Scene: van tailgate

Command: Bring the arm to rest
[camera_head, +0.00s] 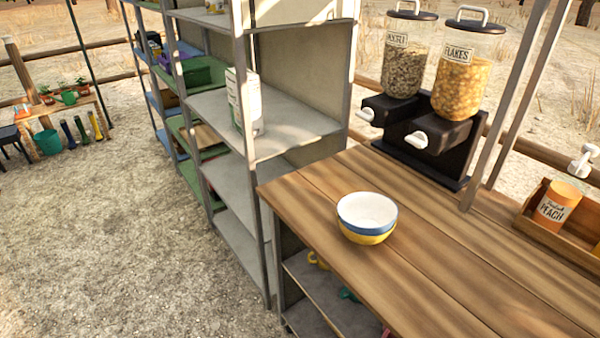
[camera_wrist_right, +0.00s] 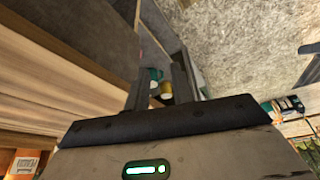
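Neither of my arms shows in the head view. In the right wrist view my right gripper (camera_wrist_right: 160,68) has its two dark fingers apart, with a gap between them. No held object shows in that gap. A small teal and yellow item (camera_wrist_right: 155,84) shows beyond the fingers; I cannot tell what it is. My left gripper is in neither view.
A wooden counter (camera_head: 440,270) carries a white, blue and yellow bowl (camera_head: 367,217), a twin cereal dispenser (camera_head: 425,130) and a wooden box (camera_head: 535,215) with a peach can (camera_head: 557,205). Metal shelving (camera_head: 290,120) stands left of it. Gravel ground (camera_head: 110,220) is open further left.

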